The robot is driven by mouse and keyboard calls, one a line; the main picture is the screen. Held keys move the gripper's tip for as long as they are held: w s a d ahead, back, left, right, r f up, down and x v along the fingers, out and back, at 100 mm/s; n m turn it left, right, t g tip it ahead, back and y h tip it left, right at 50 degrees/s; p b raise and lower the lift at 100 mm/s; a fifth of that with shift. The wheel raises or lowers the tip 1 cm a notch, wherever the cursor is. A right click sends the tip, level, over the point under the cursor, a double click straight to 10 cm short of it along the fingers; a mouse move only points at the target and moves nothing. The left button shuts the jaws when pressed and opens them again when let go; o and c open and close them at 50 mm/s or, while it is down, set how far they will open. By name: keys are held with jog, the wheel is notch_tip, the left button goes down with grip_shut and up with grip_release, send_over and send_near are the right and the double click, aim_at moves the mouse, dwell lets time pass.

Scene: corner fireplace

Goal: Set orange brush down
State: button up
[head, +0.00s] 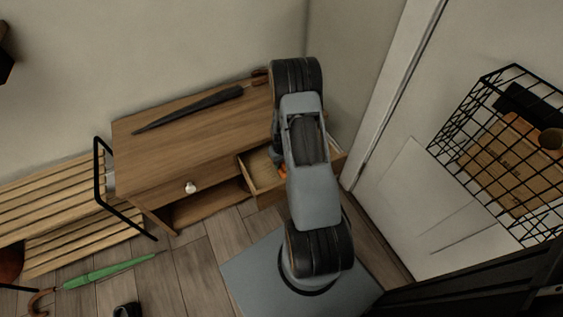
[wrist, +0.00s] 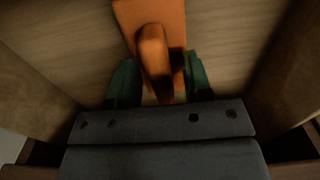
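The orange brush (wrist: 150,15) lies on the wooden floor of the open drawer (head: 262,189) in the wrist view. Its raised handle (wrist: 154,58) points toward my gripper. My gripper (wrist: 162,85) reaches into the drawer, with one green fingertip on each side of the handle's end. The fingers stand apart, and a gap shows at least on the right side of the handle. In the head view only a small orange patch of the brush (head: 283,171) shows beside my arm, which hides the gripper and much of the drawer.
The wooden cabinet (head: 190,150) carries a long dark object (head: 190,110) on top. A slatted bench (head: 60,205) stands left, with a green umbrella (head: 105,271) on the floor. A black wire basket (head: 500,150) hangs right. The drawer walls are close on both sides of my gripper.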

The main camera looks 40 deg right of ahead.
jog(key=shift+r, duration=0.1)
jog(key=a+r+p, duration=0.2)
jog(key=r, duration=0.8)
jog(key=a+r+p, duration=0.2)
jog(key=r, duration=0.8)
jog(key=s+a+r+t, duration=0.1)
jog(key=s+a+r, duration=0.5)
jog(key=r, duration=0.2)
jog(key=s+a+r+n+t, duration=0.1)
jog(key=s+a+r, duration=0.6)
jog(key=r, duration=0.1)
jog(key=shift+a+r+n+t, duration=0.25)
jog(key=shift+r+n+t, duration=0.05)
jog(key=shift+r+t, duration=0.1)
jog(key=shift+r, duration=0.1)
jog(key=w+p+v, duration=0.3)
jog(key=p+v, duration=0.8)
jog(key=v, duration=0.1)
jog(key=w+r+p+v, duration=0.1)
jog(key=w+p+v, duration=0.1)
jog(key=p+v, duration=1)
jog(key=shift+w+a+r+t, duration=0.2)
jog(key=shift+w+a+t, duration=0.1)
jog(key=shift+t, duration=0.1)
